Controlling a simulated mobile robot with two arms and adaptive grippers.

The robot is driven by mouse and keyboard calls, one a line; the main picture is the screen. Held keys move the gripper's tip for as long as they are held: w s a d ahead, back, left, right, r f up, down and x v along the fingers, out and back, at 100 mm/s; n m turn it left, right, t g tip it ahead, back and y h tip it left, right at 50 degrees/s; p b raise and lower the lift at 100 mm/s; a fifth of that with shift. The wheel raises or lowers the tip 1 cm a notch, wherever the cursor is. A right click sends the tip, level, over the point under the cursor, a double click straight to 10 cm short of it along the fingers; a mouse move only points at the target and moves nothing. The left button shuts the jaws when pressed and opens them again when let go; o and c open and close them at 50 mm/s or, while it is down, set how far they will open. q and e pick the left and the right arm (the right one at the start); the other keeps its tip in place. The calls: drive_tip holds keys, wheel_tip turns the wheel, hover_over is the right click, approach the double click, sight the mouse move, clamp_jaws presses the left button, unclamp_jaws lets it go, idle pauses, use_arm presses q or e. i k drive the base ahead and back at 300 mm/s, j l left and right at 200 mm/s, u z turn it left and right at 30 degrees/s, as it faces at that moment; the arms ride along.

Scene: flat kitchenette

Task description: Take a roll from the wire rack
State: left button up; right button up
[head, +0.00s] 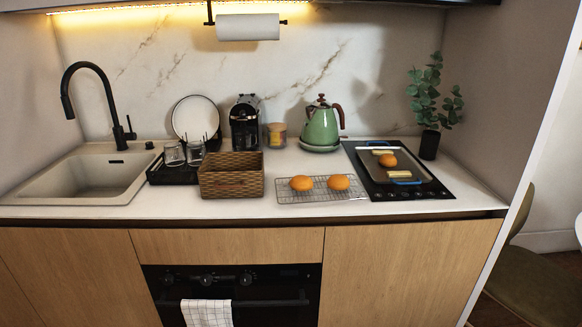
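A wire rack (320,196) lies flat on the white counter, between the wicker basket and the black hob. Two orange-brown rolls rest on it side by side: a left roll (301,183) and a right roll (339,182). Another similar round item (388,160) lies on a tray on the hob, beside pale yellow pieces. Neither of my grippers shows in the head view.
A woven basket (231,176) stands just left of the rack. A green kettle (320,126) stands behind it, and a hob (407,184) with a tray lies to the right. A sink (80,177) with a black tap is at the left. The counter's front edge is clear.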

sight(299, 183)
drive_tip(key=i+l, duration=0.1)
drive_tip(key=l, duration=0.3)
drive_tip(key=i+l, duration=0.1)
drive_tip(key=l, duration=0.25)
drive_tip(key=i+l, duration=0.1)
drive_tip(key=l, duration=0.3)
